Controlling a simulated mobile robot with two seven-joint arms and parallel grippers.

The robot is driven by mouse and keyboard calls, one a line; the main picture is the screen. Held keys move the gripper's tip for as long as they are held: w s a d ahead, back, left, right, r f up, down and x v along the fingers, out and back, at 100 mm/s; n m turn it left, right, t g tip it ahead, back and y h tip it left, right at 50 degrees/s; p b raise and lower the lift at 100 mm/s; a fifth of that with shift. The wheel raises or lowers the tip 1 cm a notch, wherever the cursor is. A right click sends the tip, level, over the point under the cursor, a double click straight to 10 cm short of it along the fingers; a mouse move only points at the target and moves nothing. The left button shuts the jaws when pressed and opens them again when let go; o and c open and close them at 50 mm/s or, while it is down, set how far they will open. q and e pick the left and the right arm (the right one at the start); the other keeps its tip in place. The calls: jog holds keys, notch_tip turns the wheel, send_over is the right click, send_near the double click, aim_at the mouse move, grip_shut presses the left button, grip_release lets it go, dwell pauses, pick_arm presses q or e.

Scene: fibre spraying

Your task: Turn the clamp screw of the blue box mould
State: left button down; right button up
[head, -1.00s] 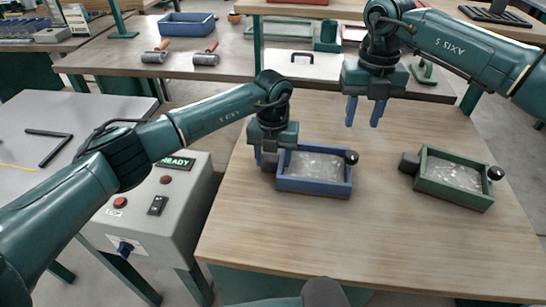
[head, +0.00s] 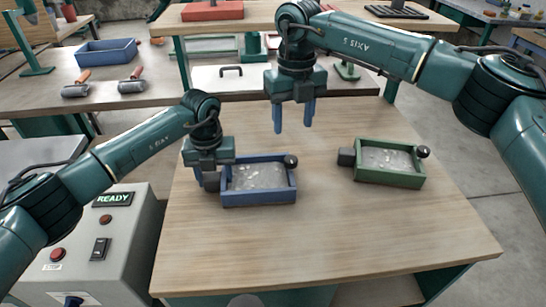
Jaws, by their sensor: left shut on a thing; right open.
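The blue box mould (head: 232,198) sits on the wooden table with pale grey fibrous fill inside. A round black knob (head: 291,161) stands at its right end, and a dark block (head: 211,182) is at its left end. My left gripper (head: 205,175) is down at that left end, shut on the dark block; its fingertips are partly hidden. My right gripper (head: 294,120) points down, open and empty, above the table behind the mould's right end, apart from the knob. Which fitting is the clamp screw I cannot tell for certain.
A green box mould (head: 390,182) with a similar knob and block sits to the right on the table (head: 340,235). The table's front is clear. A grey control box (head: 75,235) showing READY stands at the left. A back bench holds two rollers and a blue tray (head: 106,52).

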aim_at(291, 159)
notch_tip(291, 159, down, 10)
jog(key=n, duration=1.2)
jog(key=shift+f, duration=0.1)
jog(key=shift+c, duration=0.3)
jog(key=c, duration=0.9)
